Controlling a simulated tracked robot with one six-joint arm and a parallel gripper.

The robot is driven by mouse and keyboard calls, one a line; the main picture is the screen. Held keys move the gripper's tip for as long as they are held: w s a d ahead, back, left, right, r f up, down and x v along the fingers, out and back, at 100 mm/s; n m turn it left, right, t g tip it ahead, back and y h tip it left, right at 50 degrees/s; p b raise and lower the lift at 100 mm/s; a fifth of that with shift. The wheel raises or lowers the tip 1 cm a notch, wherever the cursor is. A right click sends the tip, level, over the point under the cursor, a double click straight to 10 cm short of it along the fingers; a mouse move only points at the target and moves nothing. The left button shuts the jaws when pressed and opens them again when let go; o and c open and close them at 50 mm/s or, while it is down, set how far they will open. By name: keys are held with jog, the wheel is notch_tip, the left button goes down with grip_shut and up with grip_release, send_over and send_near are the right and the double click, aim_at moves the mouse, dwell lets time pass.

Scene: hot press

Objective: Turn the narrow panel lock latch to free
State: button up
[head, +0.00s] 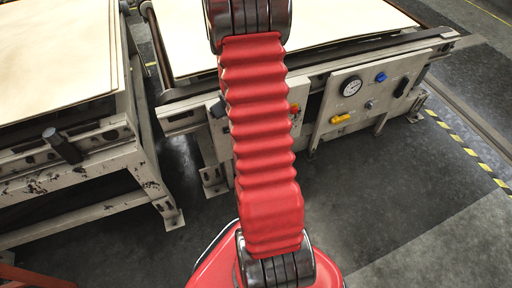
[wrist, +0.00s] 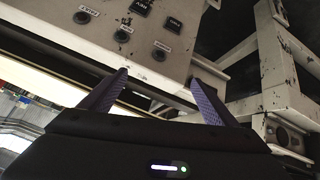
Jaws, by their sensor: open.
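My gripper (wrist: 160,80) is open and empty in the wrist view, its two dark fingers spread just below a pale panel (wrist: 105,47). In the head view a narrow pale panel (head: 218,132) is largely hidden behind my red arm. A dark knob (head: 218,108) shows at its left and a small orange-red part (head: 294,108) at the arm's right edge. I cannot tell which part is the lock latch. My gripper is out of the head view.
A wider panel (head: 322,125) to the right carries a gauge (head: 351,86), a blue knob (head: 380,77) and a yellow handle (head: 340,118). A worn metal table (head: 92,150) stands at left. In the wrist view a pale frame (wrist: 258,62) rises at right. Open floor lies front right.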

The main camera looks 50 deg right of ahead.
jog(key=s+d+f+m+t+h, duration=0.1)
jog(key=s+d+f, duration=0.1)
jog(key=s+f, duration=0.3)
jog(key=s+d+f+m+t, duration=0.1)
jog(key=s+f, duration=0.5)
jog(key=f, duration=0.8)
jog(key=s+d+f+m+t+h, duration=0.1)
jog(key=s+d+f+t, duration=0.1)
jog(key=s+f, duration=0.4)
notch_tip(320, 180, down, 4)
jog(key=shift+d+r+t+h, duration=0.1)
jog(key=shift+d+t+h, duration=0.2)
jog(key=shift+d, duration=0.05)
jog(key=x, duration=1.4)
jog(key=shift+s, duration=0.1)
